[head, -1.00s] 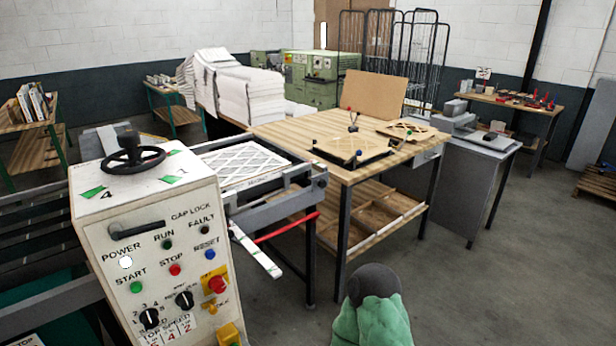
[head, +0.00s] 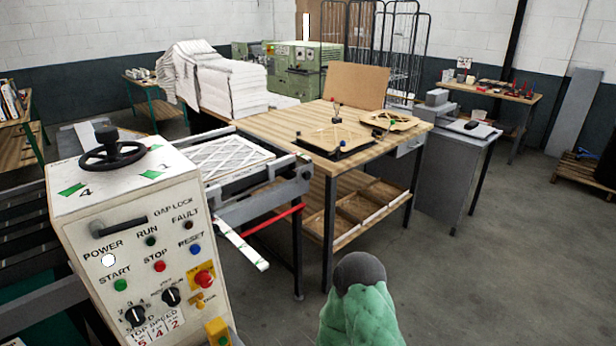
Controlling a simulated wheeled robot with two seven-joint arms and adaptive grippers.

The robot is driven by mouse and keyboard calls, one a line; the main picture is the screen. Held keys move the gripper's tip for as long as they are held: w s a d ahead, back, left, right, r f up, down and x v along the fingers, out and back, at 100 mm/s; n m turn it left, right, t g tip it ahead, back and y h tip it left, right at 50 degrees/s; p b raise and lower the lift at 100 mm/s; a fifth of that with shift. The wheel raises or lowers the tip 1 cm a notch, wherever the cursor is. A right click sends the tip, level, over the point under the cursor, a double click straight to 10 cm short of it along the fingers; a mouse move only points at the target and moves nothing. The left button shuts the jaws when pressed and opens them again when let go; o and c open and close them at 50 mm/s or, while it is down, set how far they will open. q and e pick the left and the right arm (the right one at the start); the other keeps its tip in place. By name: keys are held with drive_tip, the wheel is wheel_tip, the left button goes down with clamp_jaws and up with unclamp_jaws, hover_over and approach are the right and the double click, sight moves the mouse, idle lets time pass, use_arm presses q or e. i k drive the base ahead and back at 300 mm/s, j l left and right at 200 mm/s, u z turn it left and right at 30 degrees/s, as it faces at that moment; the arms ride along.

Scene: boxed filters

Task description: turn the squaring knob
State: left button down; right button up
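The control box (head: 130,235) stands at the left, with a black handwheel (head: 112,150) on top. Its front panel carries two black rotary knobs, one at the lower left (head: 135,316) and one to its right (head: 171,296). I cannot read any label naming a squaring knob. Beside the box, a framed pleated filter (head: 222,160) lies on a grey machine bed (head: 250,206). On the wooden table, a flat fixture (head: 335,140) has small dark knobs at its edges. Neither of my grippers shows in the head view.
The wooden table (head: 290,128) has a lower shelf with compartments. A red bar (head: 272,222) and a white strip (head: 242,250) stick out beside the machine. A green form with a grey rounded end (head: 360,300) rises at the bottom. Open floor (head: 500,270) lies at the right.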

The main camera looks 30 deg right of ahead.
sight(306, 175)
drive_tip(key=i+l, duration=0.15)
drive_tip(key=l, duration=0.25)
drive_tip(key=i+l+u, duration=0.1)
drive_tip(key=l, duration=0.25)
drive_tip(key=i+l+u, duration=0.1)
drive_tip(key=i+l, duration=0.15)
drive_tip(key=l, duration=0.15)
drive_tip(key=i+l, duration=0.15)
drive_tip(key=l, duration=0.25)
